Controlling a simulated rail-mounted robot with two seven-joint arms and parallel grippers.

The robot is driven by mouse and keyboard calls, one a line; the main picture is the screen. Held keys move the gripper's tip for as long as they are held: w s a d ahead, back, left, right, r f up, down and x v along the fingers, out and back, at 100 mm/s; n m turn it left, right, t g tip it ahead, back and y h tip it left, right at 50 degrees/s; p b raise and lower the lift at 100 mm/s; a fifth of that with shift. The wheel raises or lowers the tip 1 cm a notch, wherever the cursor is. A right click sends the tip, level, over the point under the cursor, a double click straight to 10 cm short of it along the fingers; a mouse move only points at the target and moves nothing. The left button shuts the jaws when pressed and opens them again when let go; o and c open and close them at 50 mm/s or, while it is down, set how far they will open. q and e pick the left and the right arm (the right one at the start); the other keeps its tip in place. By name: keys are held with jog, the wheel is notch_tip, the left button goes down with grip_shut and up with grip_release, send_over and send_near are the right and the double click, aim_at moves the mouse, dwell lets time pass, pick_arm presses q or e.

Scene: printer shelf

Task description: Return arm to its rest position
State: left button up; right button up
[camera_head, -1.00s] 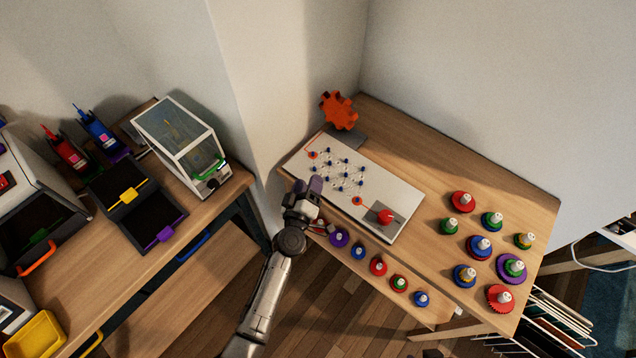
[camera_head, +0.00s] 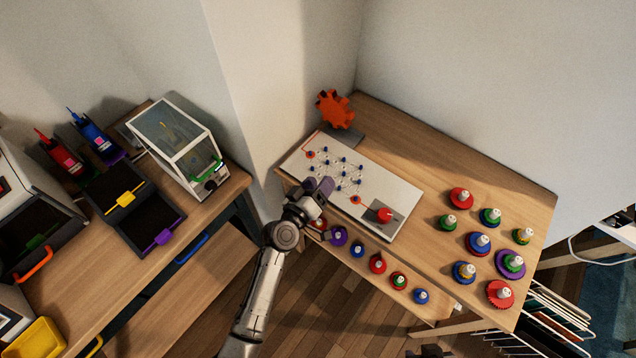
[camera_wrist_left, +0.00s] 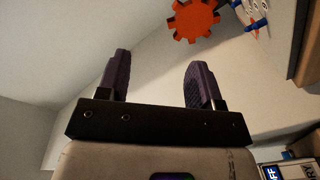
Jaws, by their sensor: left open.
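My left gripper (camera_head: 322,188) is in the middle of the head view, in front of the lower left edge of a white pegboard (camera_head: 400,190). Its two dark purple fingers also show in the left wrist view (camera_wrist_left: 158,78), spread apart with nothing between them. My left arm reaches up from the bottom of the head view.
The pegboard lies on a wooden table (camera_head: 430,150) with several coloured gears (camera_head: 480,243) at right and more along a lower shelf. An orange gear (camera_head: 334,108) stands behind the board. A glass-sided box (camera_head: 178,145) stands on the left bench.

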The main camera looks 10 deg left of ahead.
dwell(0.3)
pick_arm(q)
jog(key=s+d+f+m+g+h, duration=0.2)
jog(key=s+d+m+g, duration=0.1)
jog(key=s+g, duration=0.15)
jog(key=s+a+r+m+g+y, duration=0.15)
jog(key=s+a+y, duration=0.25)
jog(key=s+a, duration=0.5)
jog(key=s+a+r+g+y, duration=0.1)
jog(key=s+a+g+y, duration=0.3)
jog(key=s+a, duration=0.45)
jog(key=s+a+f+g+y, duration=0.1)
jog(key=s+f, duration=0.3)
jog(key=s, duration=0.3)
jog(key=s+a+f+g+y, duration=0.1)
jog(key=s+a+f, duration=0.15)
jog(key=s, duration=0.45)
notch_tip(320, 180, up, 26)
jog(key=d+p, duration=0.1)
jog(key=p, duration=2.6)
jog(key=shift+s+r, duration=0.15)
jog(key=shift+s, duration=0.1)
jog(key=shift+d, duration=0.1)
